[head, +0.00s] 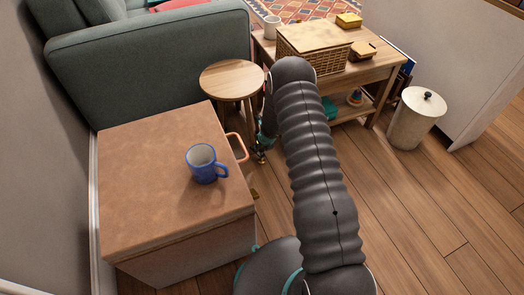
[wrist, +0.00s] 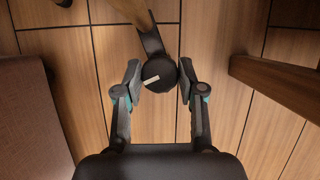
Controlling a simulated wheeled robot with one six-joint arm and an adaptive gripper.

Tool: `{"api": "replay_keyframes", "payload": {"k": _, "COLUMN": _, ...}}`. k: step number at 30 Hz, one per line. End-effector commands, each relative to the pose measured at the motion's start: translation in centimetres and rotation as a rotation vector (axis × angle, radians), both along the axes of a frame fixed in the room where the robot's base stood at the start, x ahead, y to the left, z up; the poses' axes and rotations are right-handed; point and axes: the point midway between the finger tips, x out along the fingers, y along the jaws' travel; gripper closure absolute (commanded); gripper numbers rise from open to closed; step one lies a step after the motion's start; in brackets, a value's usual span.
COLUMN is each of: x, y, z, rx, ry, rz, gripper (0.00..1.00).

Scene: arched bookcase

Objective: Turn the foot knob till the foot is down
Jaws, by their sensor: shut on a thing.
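A round black knob (wrist: 160,76) with a pale line mark shows in the wrist view, under a dark bracket (wrist: 150,42) at the end of a wooden leg (wrist: 128,10). The pale mark is tilted, its right end higher. My gripper (wrist: 160,78) has one finger on each side of the knob and is shut on it. In the head view my gripper (head: 262,152) is low, between the brown-topped box and the round stool, partly hidden by my arm. The knob is too small or hidden to tell there. I cannot tell whether the foot touches the floor.
The brown-topped box (head: 150,190) carries a blue mug (head: 203,165) and has an orange handle (head: 238,147). The round wooden stool (head: 231,78) stands behind my gripper. A wooden table (head: 370,72) and a lidded bin (head: 414,120) stand right. Floor at right is clear.

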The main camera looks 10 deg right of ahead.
Motion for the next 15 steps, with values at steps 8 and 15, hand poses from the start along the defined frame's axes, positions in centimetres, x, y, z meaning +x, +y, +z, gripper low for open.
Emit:
{"api": "replay_keyframes", "payload": {"k": 8, "x": -0.04, "y": 0.11, "z": -0.1, "rx": 0.0, "ry": 0.001, "rz": -0.12, "gripper": 0.96}}
{"api": "replay_keyframes", "payload": {"k": 15, "x": 0.01, "y": 0.1, "z": -0.02, "rx": 0.0, "ry": 0.001, "rz": -0.184, "gripper": 0.96}}
